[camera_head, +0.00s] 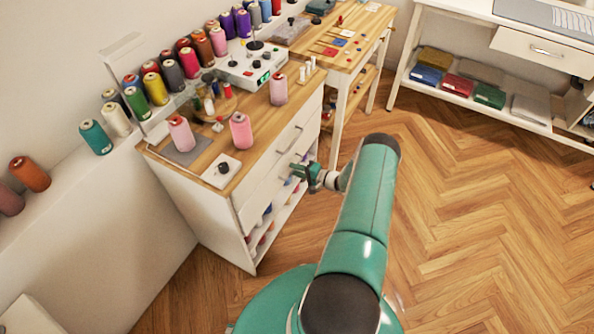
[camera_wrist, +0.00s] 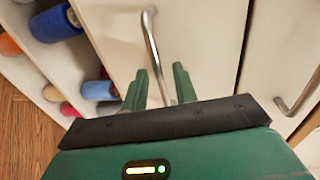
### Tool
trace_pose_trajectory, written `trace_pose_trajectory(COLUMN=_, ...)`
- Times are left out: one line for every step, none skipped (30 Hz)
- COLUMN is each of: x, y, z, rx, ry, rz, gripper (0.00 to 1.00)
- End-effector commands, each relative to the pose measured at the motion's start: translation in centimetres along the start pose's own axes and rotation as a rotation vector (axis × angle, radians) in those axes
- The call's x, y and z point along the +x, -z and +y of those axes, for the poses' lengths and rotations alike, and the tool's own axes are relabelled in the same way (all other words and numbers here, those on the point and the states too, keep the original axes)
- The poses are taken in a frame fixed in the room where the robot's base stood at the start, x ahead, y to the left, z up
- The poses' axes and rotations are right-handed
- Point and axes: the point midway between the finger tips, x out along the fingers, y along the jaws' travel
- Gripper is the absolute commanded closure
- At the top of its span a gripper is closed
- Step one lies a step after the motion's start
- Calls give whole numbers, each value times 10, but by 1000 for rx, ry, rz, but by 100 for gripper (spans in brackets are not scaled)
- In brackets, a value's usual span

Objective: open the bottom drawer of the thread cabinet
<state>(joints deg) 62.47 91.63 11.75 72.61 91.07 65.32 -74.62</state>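The white thread cabinet (camera_head: 212,207) has a wooden top and two drawers above an open shelf of spools. The bottom drawer (camera_head: 262,194) looks closed, its front about flush with the upper one. Its curved metal handle (camera_wrist: 151,45) shows in the wrist view, which is turned sideways. My gripper (camera_head: 300,170) is at this drawer's front in the head view and covers its handle there. In the wrist view my gripper (camera_wrist: 162,88) is open, its two green fingers apart with the handle running between them. Whether they touch it I cannot tell.
The upper drawer's handle (camera_head: 290,139) is just above my gripper. Pink spools (camera_head: 241,131) stand on the cabinet top. Spools on the open shelf (camera_wrist: 57,24) lie close beside the drawer front. A wooden side table (camera_head: 340,73) adjoins the cabinet. The floor (camera_head: 470,220) to the right is clear.

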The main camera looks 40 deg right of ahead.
Motion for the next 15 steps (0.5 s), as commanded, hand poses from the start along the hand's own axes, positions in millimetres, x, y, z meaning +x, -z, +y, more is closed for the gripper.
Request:
trace_pose_trajectory(x=0, y=0, z=0, rx=0, ry=0, rz=0, gripper=82)
trace_pose_trajectory(x=0, y=0, z=0, rx=0, ry=0, rz=0, gripper=88)
trace_pose_trajectory(x=0, y=0, z=0, rx=0, ry=0, rz=0, gripper=96)
trace_pose_trajectory(x=0, y=0, z=0, rx=0, ry=0, rz=0, gripper=100)
trace_pose_trajectory(x=0, y=0, z=0, rx=0, ry=0, rz=0, gripper=100)
trace_pose_trajectory(x=0, y=0, z=0, rx=0, ry=0, rz=0, gripper=100)
trace_pose_trajectory(x=0, y=0, z=0, rx=0, ry=0, rz=0, gripper=100)
trace_pose_trajectory(x=0, y=0, z=0, rx=0, ry=0, rz=0, gripper=100)
trace_pose_trajectory(x=0, y=0, z=0, rx=0, ry=0, rz=0, gripper=100)
trace_pose_trajectory(x=0, y=0, z=0, rx=0, ry=0, rz=0, gripper=100)
trace_pose_trajectory(x=-1, y=0, z=0, rx=0, ry=0, rz=0, gripper=100)
trace_pose_trajectory(x=-1, y=0, z=0, rx=0, ry=0, rz=0, gripper=100)
trace_pose_trajectory(x=-2, y=0, z=0, rx=0, ry=0, rz=0, gripper=100)
trace_pose_trajectory(x=-3, y=0, z=0, rx=0, ry=0, rz=1, gripper=100)
trace_pose_trajectory(x=-5, y=0, z=1, rx=0, ry=0, rz=1, gripper=100)
